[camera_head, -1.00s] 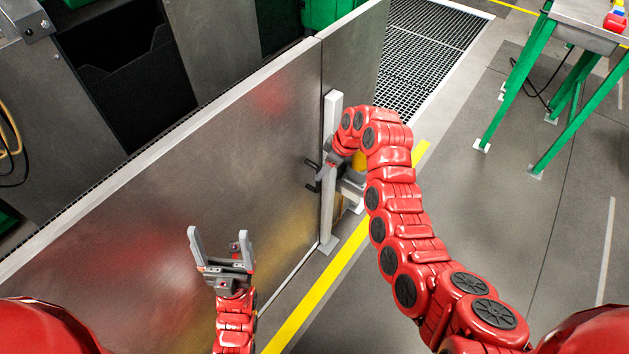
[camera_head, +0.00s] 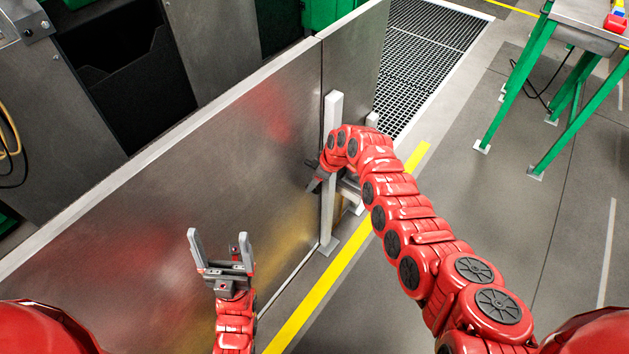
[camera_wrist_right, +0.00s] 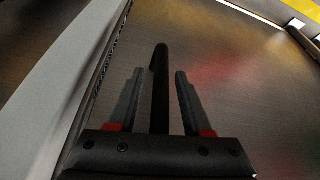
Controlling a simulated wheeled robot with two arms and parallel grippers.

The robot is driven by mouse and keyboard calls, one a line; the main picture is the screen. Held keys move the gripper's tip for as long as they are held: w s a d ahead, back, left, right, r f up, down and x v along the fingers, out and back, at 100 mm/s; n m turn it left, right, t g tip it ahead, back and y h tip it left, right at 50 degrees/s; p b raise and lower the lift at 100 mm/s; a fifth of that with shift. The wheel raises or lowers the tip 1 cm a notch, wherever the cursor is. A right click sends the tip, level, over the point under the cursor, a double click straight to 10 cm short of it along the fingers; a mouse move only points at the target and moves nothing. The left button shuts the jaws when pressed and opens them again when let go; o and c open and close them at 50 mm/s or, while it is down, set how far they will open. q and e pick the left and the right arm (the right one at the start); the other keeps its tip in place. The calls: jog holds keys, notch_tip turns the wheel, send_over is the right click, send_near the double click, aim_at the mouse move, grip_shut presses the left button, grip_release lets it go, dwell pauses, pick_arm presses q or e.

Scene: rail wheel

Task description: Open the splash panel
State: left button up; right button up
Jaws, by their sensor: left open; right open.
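The splash panel (camera_head: 190,180) is a large grey metal sheet running diagonally through the head view. A narrow gap parts it from a second panel (camera_head: 352,60) at the far end. A black bar handle (camera_wrist_right: 160,90) stands out from the panel in the right wrist view. My right gripper (camera_wrist_right: 156,95) is open, with one finger on each side of the handle and visible space to each. In the head view my right gripper (camera_head: 316,180) is mostly hidden by its own wrist. My left gripper (camera_head: 220,245) is open and empty in front of the panel's near part.
A pale upright post (camera_head: 330,170) stands beside the panel's gap, close to my right wrist. A green-legged table (camera_head: 590,30) stands at the upper right.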

grip_shut()
dwell(1.3)
